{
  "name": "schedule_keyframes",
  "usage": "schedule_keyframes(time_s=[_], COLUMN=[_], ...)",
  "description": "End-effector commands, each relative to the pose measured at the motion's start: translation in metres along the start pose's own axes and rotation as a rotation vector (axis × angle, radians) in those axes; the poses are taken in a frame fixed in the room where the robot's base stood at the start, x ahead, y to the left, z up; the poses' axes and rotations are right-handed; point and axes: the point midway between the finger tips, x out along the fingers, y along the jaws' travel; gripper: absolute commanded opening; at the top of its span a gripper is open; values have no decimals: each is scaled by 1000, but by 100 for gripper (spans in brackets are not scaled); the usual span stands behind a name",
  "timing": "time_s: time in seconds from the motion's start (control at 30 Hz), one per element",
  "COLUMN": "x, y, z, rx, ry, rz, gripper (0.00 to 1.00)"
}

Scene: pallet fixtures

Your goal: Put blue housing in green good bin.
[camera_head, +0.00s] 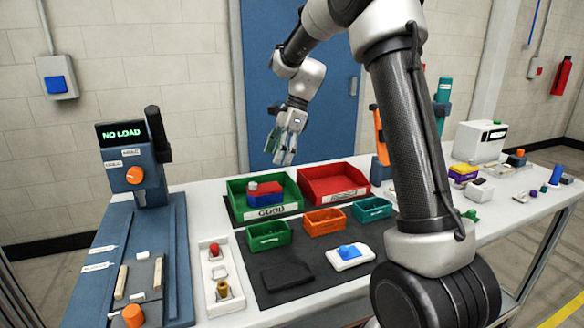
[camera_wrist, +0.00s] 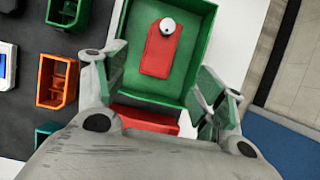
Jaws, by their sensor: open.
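The blue housing (camera_head: 265,198), a blue block with a red top and a pale round knob, sits inside the green bin labelled GOOD (camera_head: 237,193). In the wrist view only its red top (camera_wrist: 160,58) and white knob show, inside the green bin (camera_wrist: 202,35). My gripper (camera_head: 284,150) is open and empty, raised above and behind the bins. Its two fingers (camera_wrist: 166,82) stand wide apart in the wrist view, and the housing lies beyond them, apart from them.
A red bin (camera_head: 335,184) stands right of the green one. Small green (camera_head: 269,236), orange (camera_head: 325,222) and teal (camera_head: 372,209) trays stand in front. A white piece with a blue top (camera_head: 349,253) lies on the dark mat. A NO LOAD station (camera_head: 133,176) stands left.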

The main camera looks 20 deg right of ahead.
Motion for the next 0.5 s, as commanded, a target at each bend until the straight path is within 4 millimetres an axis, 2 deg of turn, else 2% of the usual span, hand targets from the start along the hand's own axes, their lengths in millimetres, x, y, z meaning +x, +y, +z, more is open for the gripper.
schedule_keyframes(time_s=[0.17, 0.27, 0.37, 0.5], x=[-10, -32, -62, -95], y=[8, 33, 78, 156], z=[1, 2, 0, -10], rx=[-36, -154, -360, -706], ry=[9, 42, 105, 224], rz=[-10, -35, -65, -90], gripper=[69, 69, 69, 69])
